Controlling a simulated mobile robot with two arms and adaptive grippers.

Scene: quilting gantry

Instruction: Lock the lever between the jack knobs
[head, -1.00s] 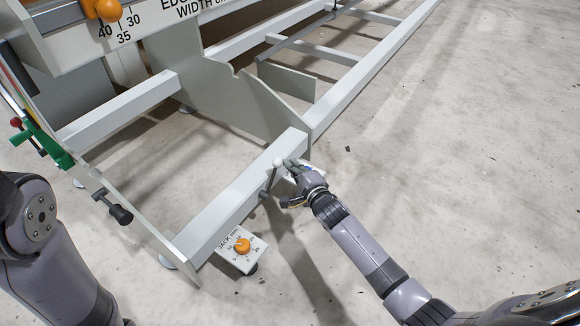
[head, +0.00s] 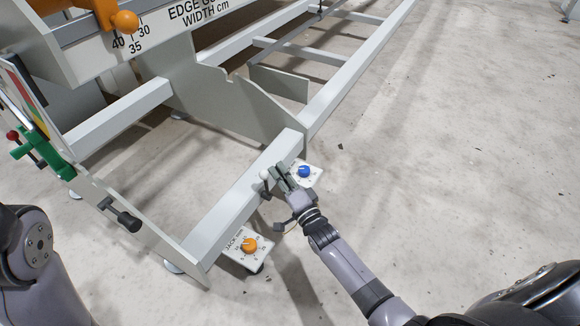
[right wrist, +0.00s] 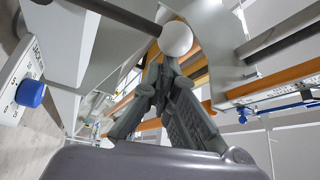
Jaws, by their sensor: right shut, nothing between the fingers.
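The lever is a dark grey rod with a white ball end (head: 265,175). It stands at the side of the pale beam, between the orange jack knob (head: 249,244) and the blue jack knob (head: 304,171). My right gripper (head: 280,169) is shut and empty, with its fingertips close beside the ball. In the right wrist view the white ball (right wrist: 175,38) is just beyond the fingertips (right wrist: 160,72), and the rod (right wrist: 115,12) runs up left. I cannot tell whether they touch. The blue knob (right wrist: 30,93) also shows there. My left gripper is out of view.
The pale beam (head: 235,207) runs beside the lever. A grey end plate (head: 150,232) with a black handle (head: 121,214) and a green clamp (head: 42,150) stands to the left. The concrete floor (head: 440,180) to the right is clear.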

